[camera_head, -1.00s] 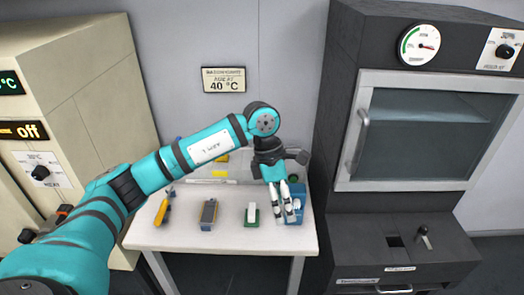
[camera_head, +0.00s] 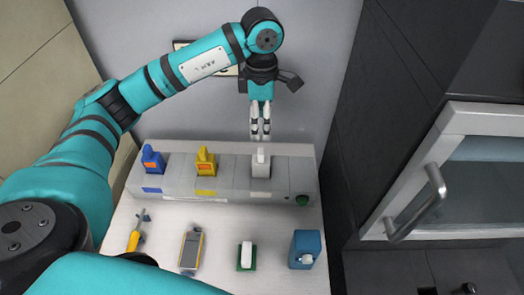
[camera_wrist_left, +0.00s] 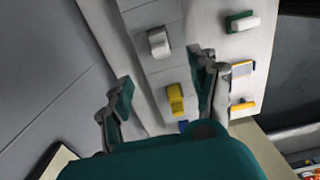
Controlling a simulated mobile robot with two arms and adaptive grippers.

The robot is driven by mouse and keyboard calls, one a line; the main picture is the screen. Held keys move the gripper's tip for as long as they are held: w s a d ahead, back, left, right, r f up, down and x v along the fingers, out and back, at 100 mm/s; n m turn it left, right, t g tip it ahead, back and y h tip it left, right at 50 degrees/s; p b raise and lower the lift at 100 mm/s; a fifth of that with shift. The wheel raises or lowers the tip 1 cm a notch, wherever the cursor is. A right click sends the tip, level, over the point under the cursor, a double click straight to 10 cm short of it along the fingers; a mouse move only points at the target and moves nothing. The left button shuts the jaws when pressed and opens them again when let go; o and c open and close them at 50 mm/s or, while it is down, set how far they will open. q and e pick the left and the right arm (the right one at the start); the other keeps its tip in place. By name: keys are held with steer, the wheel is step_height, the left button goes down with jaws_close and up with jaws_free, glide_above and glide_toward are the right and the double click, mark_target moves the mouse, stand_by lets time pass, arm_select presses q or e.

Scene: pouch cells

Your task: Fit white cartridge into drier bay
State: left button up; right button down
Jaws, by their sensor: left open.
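A white cartridge (camera_head: 261,165) stands upright in the right slot of a long grey rack (camera_head: 225,187) at the back of the table. It also shows in the left wrist view (camera_wrist_left: 159,42). My left gripper (camera_head: 260,127) points down just above and behind it. Its two fingers look close together in the head view but stand apart in the left wrist view (camera_wrist_left: 163,82), with nothing between them. A dark cabinet (camera_head: 372,130) with a windowed door stands at the right; I cannot tell whether it holds the drier bay. My right gripper is not in view.
Blue (camera_head: 153,160) and yellow (camera_head: 206,162) cartridges stand in the same rack. In front lie a yellow tool (camera_head: 135,235), a grey-yellow device (camera_head: 191,248), a white block on a green base (camera_head: 246,256) and a blue box (camera_head: 305,247). The door handle (camera_head: 420,205) juts out.

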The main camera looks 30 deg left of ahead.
arm_select(q)
steer(key=p, duration=0.2)
glide_above(262, 152)
steer(key=f, duration=0.4)
steer(key=shift+s+f, duration=0.2)
steer(key=shift+f, duration=0.05)
step_height(262, 152, down, 4)
steer(key=shift+r+p, duration=0.15)
steer(key=shift+p, duration=0.5)
steer(key=f, duration=0.3)
steer(key=shift+w+f+p, duration=0.2)
steer(key=shift+w+p, duration=0.05)
steer(key=shift+p, duration=0.15)
steer(key=shift+f, duration=0.2)
steer(key=shift+a+f+p, duration=0.1)
steer(key=shift+f+p, duration=0.15)
steer(key=shift+p, duration=0.15)
step_height(262, 152, down, 4)
steer(key=shift+a+r+p, duration=0.1)
steer(key=shift+r+p, duration=0.05)
steer(key=shift+p, duration=0.8)
steer(key=shift+f, duration=0.45)
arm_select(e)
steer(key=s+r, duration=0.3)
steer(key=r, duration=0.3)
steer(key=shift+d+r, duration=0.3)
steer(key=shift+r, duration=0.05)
